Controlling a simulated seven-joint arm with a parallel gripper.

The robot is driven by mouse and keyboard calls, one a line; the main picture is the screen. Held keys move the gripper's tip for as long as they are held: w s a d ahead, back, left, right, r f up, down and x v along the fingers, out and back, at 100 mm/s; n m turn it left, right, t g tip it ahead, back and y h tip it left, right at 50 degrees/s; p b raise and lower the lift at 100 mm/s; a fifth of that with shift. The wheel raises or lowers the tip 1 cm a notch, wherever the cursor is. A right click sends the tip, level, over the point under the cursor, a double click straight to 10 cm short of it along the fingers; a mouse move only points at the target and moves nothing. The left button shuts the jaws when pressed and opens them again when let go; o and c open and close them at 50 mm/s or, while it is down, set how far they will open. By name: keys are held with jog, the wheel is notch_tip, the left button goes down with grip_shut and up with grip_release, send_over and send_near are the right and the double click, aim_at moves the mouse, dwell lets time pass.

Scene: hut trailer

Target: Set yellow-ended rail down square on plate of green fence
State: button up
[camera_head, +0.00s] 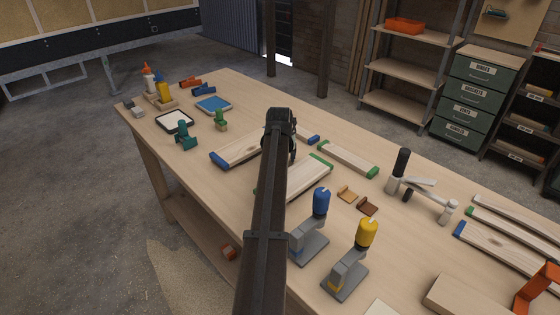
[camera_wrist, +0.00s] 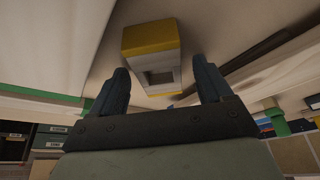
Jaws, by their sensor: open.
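A pale block with yellow ends (camera_wrist: 150,38), which looks like the yellow-ended rail, shows between and beyond my fingertips in the wrist view. It has a dark square recess. My gripper (camera_wrist: 159,68) is open, with a visible gap between the block and the right finger. In the head view I cannot make out this rail; my arm covers part of the bench. A wide green-ended board (camera_head: 308,177) lies partly behind my arm. A narrower green-ended board (camera_head: 347,157) lies to its right. I cannot tell which belongs to the green fence.
A blue-ended board (camera_head: 240,150) lies left of my arm. Blue-topped (camera_head: 319,204) and yellow-topped (camera_head: 366,234) tools stand near the front. A clamp-like tool with a black handle (camera_head: 402,165) and more boards stand right. The bench (camera_head: 180,205) has free room at its left front.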

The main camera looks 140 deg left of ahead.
jog(key=shift+c, duration=0.3)
jog(key=shift+r, duration=0.1)
jog(key=c, duration=1.2)
